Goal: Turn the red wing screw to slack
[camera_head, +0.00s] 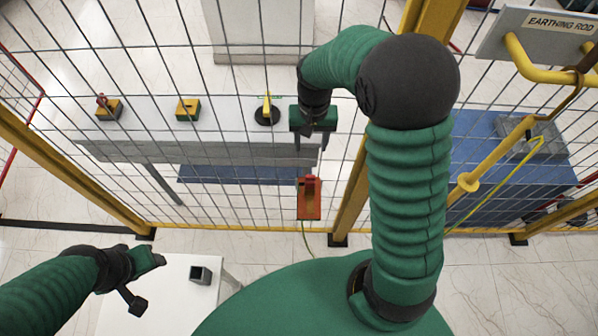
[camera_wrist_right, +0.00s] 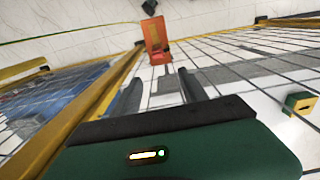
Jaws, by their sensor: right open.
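An orange-red plate (camera_head: 309,203) hangs low at the mesh fence, with a small red part (camera_head: 311,181) at its top. This part may be the red wing screw, but it is too small to tell. In the right wrist view the plate (camera_wrist_right: 154,32) lies beyond the fingertips, apart from them. My right gripper (camera_head: 311,132) is open and empty, above the plate in the head picture. Its two dark fingers show spread in the wrist view (camera_wrist_right: 157,85). My left gripper (camera_head: 152,259) is over the white table at the lower left; its jaws are unclear.
A wire fence (camera_head: 238,190) with yellow posts (camera_head: 352,190) crosses the scene. Behind it a grey bench (camera_head: 225,140) carries yellow-green blocks (camera_head: 188,109), one with a red ring (camera_head: 102,100). A yellow earthing rod (camera_head: 500,155) hangs right. A dark cup (camera_head: 201,274) stands on the white table (camera_head: 180,310).

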